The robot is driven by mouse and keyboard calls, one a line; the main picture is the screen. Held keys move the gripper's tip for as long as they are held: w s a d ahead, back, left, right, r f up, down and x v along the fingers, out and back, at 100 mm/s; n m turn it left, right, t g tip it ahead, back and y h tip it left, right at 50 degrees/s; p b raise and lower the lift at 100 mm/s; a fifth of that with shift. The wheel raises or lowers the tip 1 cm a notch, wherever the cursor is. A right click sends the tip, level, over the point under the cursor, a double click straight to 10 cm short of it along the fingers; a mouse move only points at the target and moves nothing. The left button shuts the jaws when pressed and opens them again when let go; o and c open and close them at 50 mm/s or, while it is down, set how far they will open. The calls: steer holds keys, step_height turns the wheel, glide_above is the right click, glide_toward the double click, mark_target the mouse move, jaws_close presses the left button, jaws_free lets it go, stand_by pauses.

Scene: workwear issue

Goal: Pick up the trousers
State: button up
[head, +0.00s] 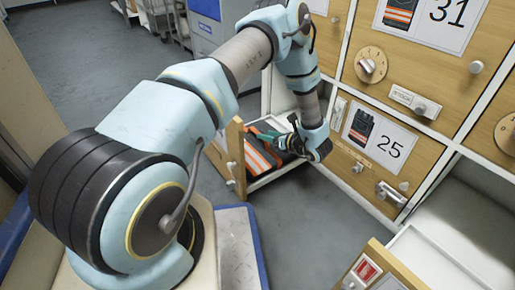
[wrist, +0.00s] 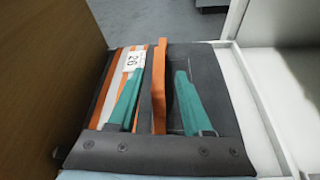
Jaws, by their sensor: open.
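The trousers (head: 262,152) lie folded in an open drawer (head: 236,140), dark grey with orange and pale stripes. In the wrist view the trousers (wrist: 214,76) carry a white tag (wrist: 132,61) reading 26. My gripper (head: 277,137) is over them, teal fingers pointing into the drawer. In the wrist view my gripper (wrist: 158,78) is open, with a raised orange-and-dark strip (wrist: 159,95) between its fingers. The strip seems part of the garment. I cannot tell whether either finger touches it. The gripper body hides the near part of the trousers.
The drawer's wooden front (wrist: 45,70) rises on the left and its pale side wall (wrist: 258,105) on the right. A closed drawer labelled 25 (head: 380,141) is beside it in the cabinet. Another open drawer (head: 428,258) juts out at lower right. Grey floor (head: 310,215) is clear between.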

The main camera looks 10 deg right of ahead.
mark_target(258, 141)
steer(key=b+x, duration=0.1)
steer(key=x, duration=0.1)
steer(key=b+x, duration=0.1)
steer(key=x, duration=0.1)
steer(key=shift+s+f, duration=0.2)
steer(key=shift+f, duration=0.05)
steer(key=shift+w+a, duration=0.15)
steer(key=shift+w, duration=0.15)
jaws_close()
steer(key=shift+r, duration=0.1)
stand_by(0.8)
